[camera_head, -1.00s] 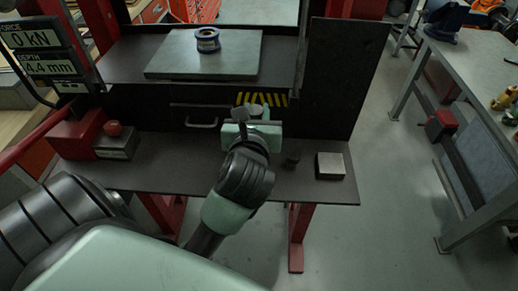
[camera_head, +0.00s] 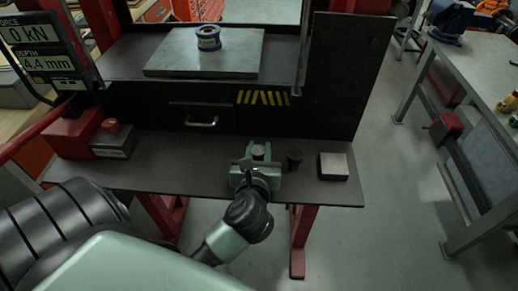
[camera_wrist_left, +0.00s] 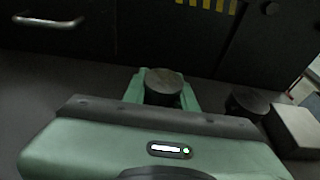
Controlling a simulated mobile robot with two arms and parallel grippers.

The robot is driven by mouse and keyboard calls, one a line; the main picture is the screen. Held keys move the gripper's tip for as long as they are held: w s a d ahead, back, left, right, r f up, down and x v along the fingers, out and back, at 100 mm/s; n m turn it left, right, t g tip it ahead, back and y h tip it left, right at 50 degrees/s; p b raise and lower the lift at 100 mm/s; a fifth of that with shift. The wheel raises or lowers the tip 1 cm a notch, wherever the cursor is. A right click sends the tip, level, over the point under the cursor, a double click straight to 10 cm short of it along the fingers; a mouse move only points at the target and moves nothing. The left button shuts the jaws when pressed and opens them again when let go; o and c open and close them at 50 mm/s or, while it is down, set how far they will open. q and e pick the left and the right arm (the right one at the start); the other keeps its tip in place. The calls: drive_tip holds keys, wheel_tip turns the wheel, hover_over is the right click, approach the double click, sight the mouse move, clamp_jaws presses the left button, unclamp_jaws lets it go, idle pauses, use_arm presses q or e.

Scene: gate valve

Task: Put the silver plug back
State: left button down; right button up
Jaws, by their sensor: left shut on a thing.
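A short grey metal cylinder, which looks like the silver plug (camera_wrist_left: 164,82), stands upright between the green fingers of my left gripper (camera_wrist_left: 163,92) in the left wrist view. In the head view, my left gripper (camera_head: 258,158) is shut on this plug (camera_head: 258,150) over the front part of the dark lower shelf. The plug's lower part is hidden, and I cannot tell if it touches the shelf. My right gripper is not in view.
Right of my left gripper, a dark cylinder (camera_head: 295,160) and a pale square block (camera_head: 333,167) stand on the lower shelf (camera_head: 190,165). A grey box with a red knob (camera_head: 112,140) is at left. A drawer handle (camera_head: 202,124) and dark panel (camera_head: 345,80) stand behind.

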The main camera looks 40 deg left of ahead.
use_arm(q)
drive_tip(key=shift+f, duration=0.25)
drive_tip(key=shift+f+b, duration=0.25)
drive_tip(key=shift+b, duration=0.1)
drive_tip(key=shift+f, duration=0.1)
drive_tip(key=c, duration=1.1)
unclamp_jaws()
